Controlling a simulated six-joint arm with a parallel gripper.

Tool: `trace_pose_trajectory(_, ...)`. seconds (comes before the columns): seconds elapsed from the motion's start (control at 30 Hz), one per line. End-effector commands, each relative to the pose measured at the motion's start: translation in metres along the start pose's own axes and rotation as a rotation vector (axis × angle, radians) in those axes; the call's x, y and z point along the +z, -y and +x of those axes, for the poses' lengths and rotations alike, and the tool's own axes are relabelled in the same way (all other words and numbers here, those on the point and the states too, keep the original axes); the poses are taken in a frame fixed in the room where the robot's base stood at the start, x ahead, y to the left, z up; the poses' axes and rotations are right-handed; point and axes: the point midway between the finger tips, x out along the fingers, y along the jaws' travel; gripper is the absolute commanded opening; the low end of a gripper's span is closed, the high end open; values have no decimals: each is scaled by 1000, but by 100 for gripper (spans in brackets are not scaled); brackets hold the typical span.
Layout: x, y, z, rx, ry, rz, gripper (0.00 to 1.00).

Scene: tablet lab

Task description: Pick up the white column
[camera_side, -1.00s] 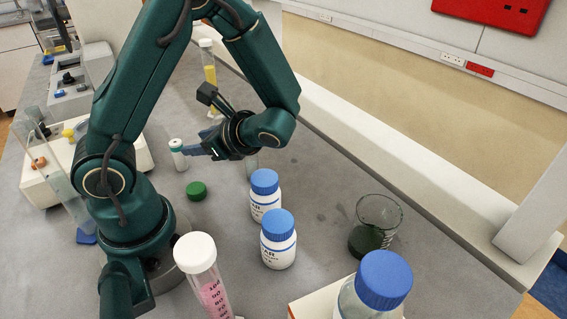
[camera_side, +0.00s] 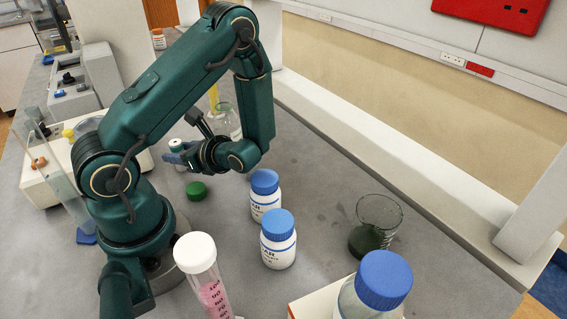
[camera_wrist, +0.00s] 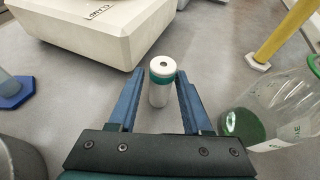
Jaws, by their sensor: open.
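The white column (camera_wrist: 160,93) is a small upright white cylinder with a teal band near its top and a dark dot in its cap. In the wrist view it stands on the grey bench between and just beyond my open gripper's (camera_wrist: 156,98) blue fingers. In the side view the white column (camera_side: 176,147) shows its top and part of its body. My gripper (camera_side: 177,157) is low beside it, with a blue finger hiding part of the column. The fingers hold nothing.
A glass bottle with green contents (camera_wrist: 262,115) stands close on the right in the wrist view. A cream instrument (camera_wrist: 100,30) is behind on the left.

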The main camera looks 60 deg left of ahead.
Motion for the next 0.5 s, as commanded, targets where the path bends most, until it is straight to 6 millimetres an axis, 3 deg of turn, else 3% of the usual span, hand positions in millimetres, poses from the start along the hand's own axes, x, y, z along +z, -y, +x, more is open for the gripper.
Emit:
trace_pose_trajectory(0.3, -1, 0, 40, 6, 0, 1, 49)
trace_pose_trajectory(0.5, -1, 1, 45, 1, -1, -1, 49)
